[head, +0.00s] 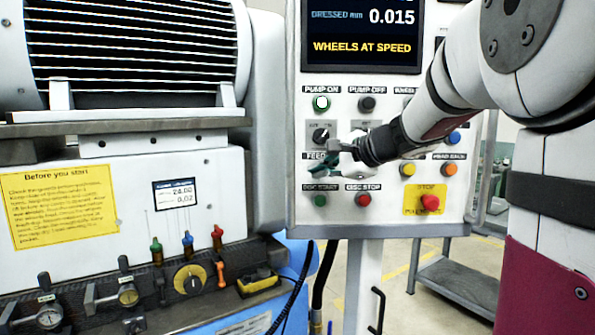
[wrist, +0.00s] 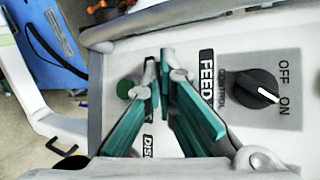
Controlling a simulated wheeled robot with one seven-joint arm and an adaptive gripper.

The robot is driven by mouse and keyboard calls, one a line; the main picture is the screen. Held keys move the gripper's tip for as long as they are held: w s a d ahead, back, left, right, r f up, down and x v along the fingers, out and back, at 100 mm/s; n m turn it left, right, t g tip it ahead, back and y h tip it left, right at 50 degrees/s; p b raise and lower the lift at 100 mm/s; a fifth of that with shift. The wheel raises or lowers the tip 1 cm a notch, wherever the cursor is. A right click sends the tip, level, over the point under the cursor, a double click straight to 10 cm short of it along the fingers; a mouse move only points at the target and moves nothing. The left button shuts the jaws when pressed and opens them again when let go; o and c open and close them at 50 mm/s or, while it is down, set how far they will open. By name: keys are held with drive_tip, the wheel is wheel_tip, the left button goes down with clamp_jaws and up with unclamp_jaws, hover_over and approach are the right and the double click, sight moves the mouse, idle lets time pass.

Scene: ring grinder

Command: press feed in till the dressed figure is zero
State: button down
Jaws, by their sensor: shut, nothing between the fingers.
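The display (head: 361,35) on the control panel (head: 388,214) reads "DRESSED" 0.015, with "WHEELS AT SPEED" below it. My gripper (head: 322,168) is shut and empty, at the left side of the panel by the partly covered "FEED" label. The gripper (wrist: 158,62) also shows in the wrist view, its teal fingers between the "FEED" label (wrist: 207,76) and a green button (wrist: 126,88). The feed button itself is hidden behind the fingers. I cannot tell whether the fingertips touch it. A black knob (wrist: 255,90) beside the label has its white mark towards ON.
"DISC START" green (head: 320,200) and "DISC STOP" red (head: 362,199) buttons lie just below my gripper. A red stop button (head: 430,203) is at lower right. A lit pump-on button (head: 320,103) is above. The machine with levers and dials (head: 188,278) stands left.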

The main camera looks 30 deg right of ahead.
drive_tip(key=s+a, duration=0.1)
drive_tip(key=s, duration=0.2)
drive_tip(key=s+a, duration=0.1)
drive_tip(key=shift+s+a+p, duration=0.15)
drive_tip(key=shift+a+p, duration=0.15)
drive_tip(key=shift+a, duration=0.05)
